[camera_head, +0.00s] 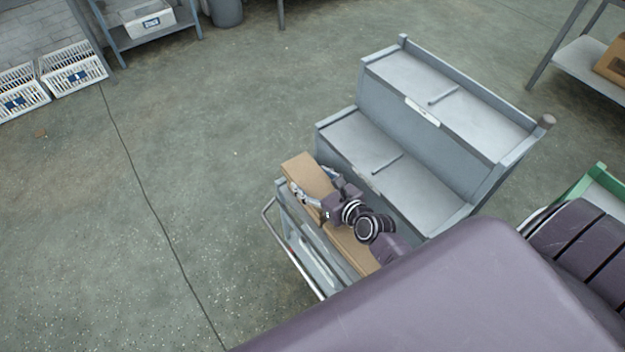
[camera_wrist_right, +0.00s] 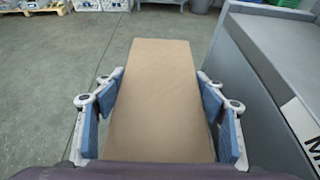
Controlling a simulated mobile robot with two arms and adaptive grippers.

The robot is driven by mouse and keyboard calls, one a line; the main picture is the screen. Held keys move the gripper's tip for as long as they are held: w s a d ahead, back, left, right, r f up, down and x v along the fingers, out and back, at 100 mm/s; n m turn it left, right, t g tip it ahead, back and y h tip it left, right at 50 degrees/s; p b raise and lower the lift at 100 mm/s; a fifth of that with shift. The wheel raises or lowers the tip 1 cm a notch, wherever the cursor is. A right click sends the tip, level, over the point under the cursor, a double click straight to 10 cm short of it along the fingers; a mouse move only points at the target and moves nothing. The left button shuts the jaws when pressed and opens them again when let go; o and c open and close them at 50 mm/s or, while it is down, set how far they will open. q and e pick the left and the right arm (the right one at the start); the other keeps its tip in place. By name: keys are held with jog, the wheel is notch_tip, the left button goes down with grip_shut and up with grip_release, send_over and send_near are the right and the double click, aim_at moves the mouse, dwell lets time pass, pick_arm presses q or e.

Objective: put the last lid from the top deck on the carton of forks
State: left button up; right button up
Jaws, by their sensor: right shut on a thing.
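A long brown cardboard lid (camera_head: 303,166) lies lengthwise over a small grey cart (camera_head: 309,252) in the head view. My right gripper (camera_head: 311,186) reaches over it from above and is shut on its two long sides. In the right wrist view the lid (camera_wrist_right: 157,75) fills the middle, with the blue finger pads of my right gripper (camera_wrist_right: 160,108) on either side. The carton of forks is not distinguishable under the lid. I cannot tell whether the lid rests on it or is held just above. My left gripper is not in view.
A grey two-step stand stands right beside the cart. Its top deck (camera_head: 470,100) and lower deck (camera_head: 425,180) look empty, each with a low divider. The cart has a rail (camera_head: 285,250) on its left. Open floor lies to the left.

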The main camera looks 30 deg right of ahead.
jog(key=shift+f, duration=0.25)
jog(key=o, duration=1.1)
